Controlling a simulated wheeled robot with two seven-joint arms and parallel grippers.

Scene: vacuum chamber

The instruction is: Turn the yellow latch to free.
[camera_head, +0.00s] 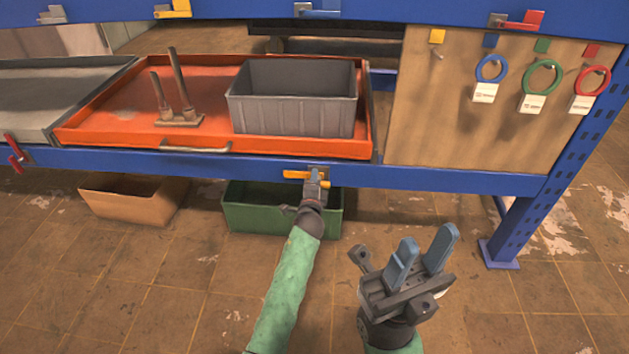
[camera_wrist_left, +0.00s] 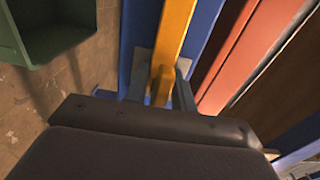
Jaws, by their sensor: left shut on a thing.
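The yellow latch (camera_head: 297,175) is mounted on the lower blue beam, below the front of the orange tray. Its yellow bar points left, roughly along the beam. My left gripper (camera_head: 316,180) is at the latch, and my arm hides part of the mount. In the left wrist view the yellow bar (camera_wrist_left: 175,40) runs between the fingers of my left gripper (camera_wrist_left: 160,85), which is shut on it. My right gripper (camera_head: 425,250) is open and empty, in front of the beam at lower right.
The orange tray (camera_head: 110,118) holds a grey bin (camera_head: 290,108) and a stand with two posts (camera_head: 180,100). A green bin (camera_head: 255,215) and a cardboard box (camera_head: 130,205) are below the beam. Another yellow latch (camera_head: 172,9) is on the top rail. Colored rings hang at right.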

